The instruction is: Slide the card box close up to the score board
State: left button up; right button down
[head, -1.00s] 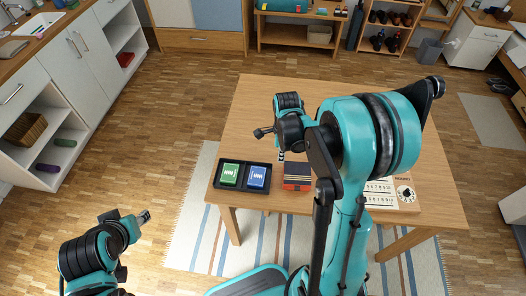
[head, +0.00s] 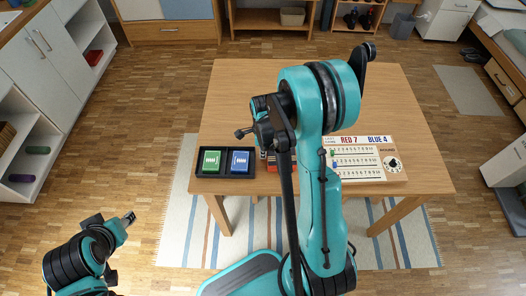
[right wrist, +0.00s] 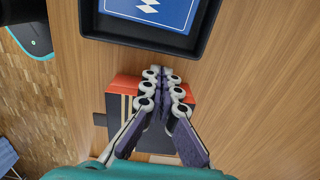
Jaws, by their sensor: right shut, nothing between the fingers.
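The card box, dark with an orange end, lies on the table between the card tray and the score board. In the head view the card box (head: 272,163) is largely hidden by my right arm; it shows larger in the right wrist view (right wrist: 118,112). The score board (head: 357,160), pale with number rows and a dial, lies to its right. My right gripper (right wrist: 163,72) is shut and empty, its tips at the orange end of the box on the tray side; contact is unclear. My left gripper (head: 131,217) is off the table at lower left; its jaw state is unclear.
A black card tray (head: 225,175) with a green deck (head: 210,161) and a blue deck (head: 240,161) sits just left of the box. It also shows in the right wrist view (right wrist: 150,40). The back of the wooden table (head: 235,90) is clear.

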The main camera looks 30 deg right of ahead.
jog(key=s+d, duration=0.1)
jog(key=d, duration=0.2)
jog(key=s+d, duration=0.2)
jog(key=d, duration=0.1)
jog(key=s+d+b, duration=0.1)
jog(key=s+d, duration=0.1)
jog(key=d, duration=0.1)
jog(key=shift+s, duration=0.25)
pick_arm(q)
jog(key=shift+f, duration=0.5)
jog(key=shift+r, duration=0.1)
pick_arm(e)
jog(key=shift+r, duration=0.15)
